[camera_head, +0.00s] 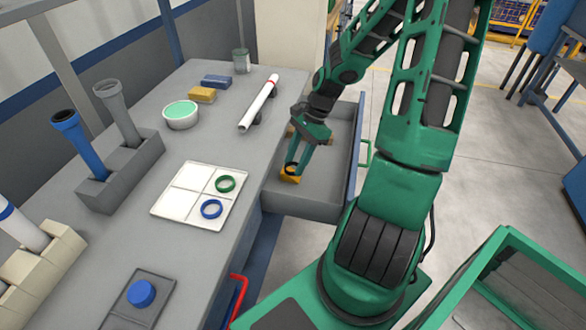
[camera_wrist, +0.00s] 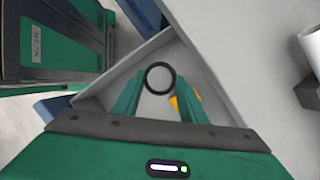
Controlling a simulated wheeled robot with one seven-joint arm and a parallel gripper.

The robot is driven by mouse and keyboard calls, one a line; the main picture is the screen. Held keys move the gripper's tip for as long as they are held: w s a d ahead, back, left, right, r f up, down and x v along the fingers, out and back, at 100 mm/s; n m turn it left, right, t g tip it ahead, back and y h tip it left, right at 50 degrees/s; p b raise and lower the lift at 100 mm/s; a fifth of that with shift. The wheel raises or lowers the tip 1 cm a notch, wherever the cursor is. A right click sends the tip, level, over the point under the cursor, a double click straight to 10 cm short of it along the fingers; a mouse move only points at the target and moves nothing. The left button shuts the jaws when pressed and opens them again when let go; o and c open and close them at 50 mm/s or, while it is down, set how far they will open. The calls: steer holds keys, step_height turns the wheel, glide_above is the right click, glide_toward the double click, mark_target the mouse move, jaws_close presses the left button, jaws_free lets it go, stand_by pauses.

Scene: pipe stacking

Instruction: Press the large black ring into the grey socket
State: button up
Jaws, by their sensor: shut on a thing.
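The large black ring (camera_wrist: 160,64) sits between the tips of my gripper (camera_wrist: 159,88) in the wrist view, and the fingers are shut on it. In the head view my gripper (camera_head: 293,166) points down inside the open grey drawer (camera_head: 312,201), with the ring small and dark at its tips. The grey socket (camera_head: 106,88) is the flared, open top of a grey pipe, which leans in a dark grey holder (camera_head: 122,172) at the left of the bench. It is far from my gripper.
A yellow-orange block (camera_head: 290,177) lies in the drawer just by my fingertips. A blue pipe (camera_head: 80,142) stands beside the grey one. A white tray (camera_head: 178,203) holds a green ring (camera_head: 225,183) and a blue ring (camera_head: 211,209). A white pipe (camera_head: 258,103) lies near the drawer.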

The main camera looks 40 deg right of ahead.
steer(key=shift+r, duration=2.75)
